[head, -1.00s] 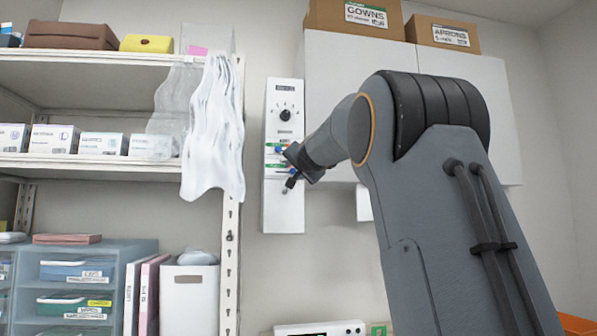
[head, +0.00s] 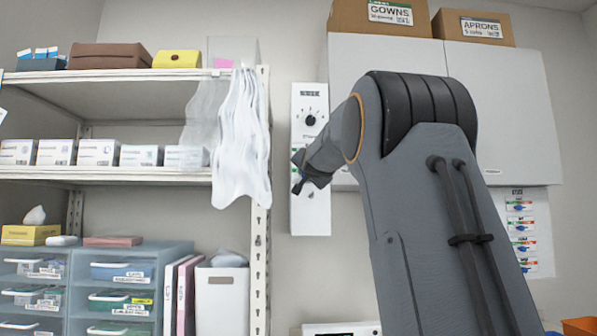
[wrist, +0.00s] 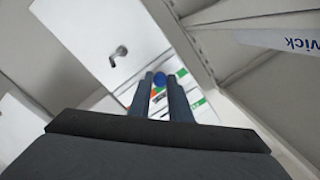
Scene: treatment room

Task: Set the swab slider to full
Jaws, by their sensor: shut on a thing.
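A tall white wall panel (head: 310,215) has a dark dial (head: 310,119) near its top. My gripper (head: 297,182) is in front of its lower-middle part and hides most of the slider area. In the wrist view, a round blue slider knob (wrist: 160,79) sits between the two fingertips of my gripper (wrist: 160,84), which is shut on it. Orange and green marks show on the panel around the fingers. A small metal peg (wrist: 118,55) stands on the panel's face. The slider's exact setting cannot be read.
A white cabinet (head: 520,110) carries boxes above and right of the panel. Shelving (head: 110,172) stands to the left, with white sheeting (head: 240,140) hanging close to the panel. A sheet with coloured slider pictures (head: 524,225) is on the wall to the right.

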